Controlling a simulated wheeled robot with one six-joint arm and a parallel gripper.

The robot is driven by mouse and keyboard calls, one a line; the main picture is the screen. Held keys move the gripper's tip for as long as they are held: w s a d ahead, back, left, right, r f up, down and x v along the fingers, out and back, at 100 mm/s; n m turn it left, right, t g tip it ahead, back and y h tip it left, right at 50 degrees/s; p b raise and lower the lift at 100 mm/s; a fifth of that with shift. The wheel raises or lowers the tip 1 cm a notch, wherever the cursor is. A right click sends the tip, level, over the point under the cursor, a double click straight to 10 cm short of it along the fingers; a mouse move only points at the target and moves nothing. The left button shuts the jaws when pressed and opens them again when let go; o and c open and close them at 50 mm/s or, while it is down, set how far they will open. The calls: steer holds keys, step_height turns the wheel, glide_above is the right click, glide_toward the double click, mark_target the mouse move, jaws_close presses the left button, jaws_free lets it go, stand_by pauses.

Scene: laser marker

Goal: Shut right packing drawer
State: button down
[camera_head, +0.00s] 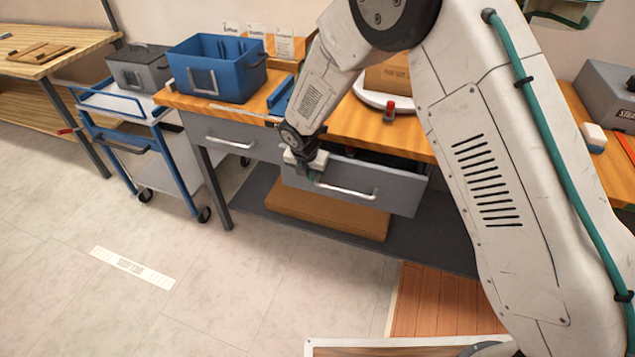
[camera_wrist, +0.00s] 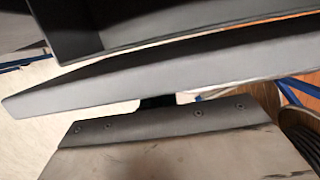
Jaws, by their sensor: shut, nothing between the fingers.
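The right packing drawer (camera_head: 398,190) is a grey drawer under the wooden bench top, standing partly pulled out with a dark gap behind its front. A silver bar handle (camera_head: 345,191) runs across its front. My gripper (camera_head: 314,178) is shut and empty, at the left part of this drawer front, close to the left end of the handle. I cannot tell whether it touches the front. In the wrist view, the drawer's grey front edge (camera_wrist: 200,66) crosses the picture, with the dark inside (camera_wrist: 135,22) beyond it. My fingertips are mostly hidden there.
The left drawer (camera_head: 222,137) is shut. A blue bin (camera_head: 215,70) and a red-topped item (camera_head: 390,110) stand on the bench. A cardboard box (camera_head: 330,212) lies on the shelf below the drawer. A blue cart (camera_head: 128,115) stands at left.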

steer(key=shift+w+d, duration=0.25)
steer(key=shift+w, duration=0.55)
steer(key=shift+w+d, duration=0.25)
steer(key=shift+w, duration=0.55)
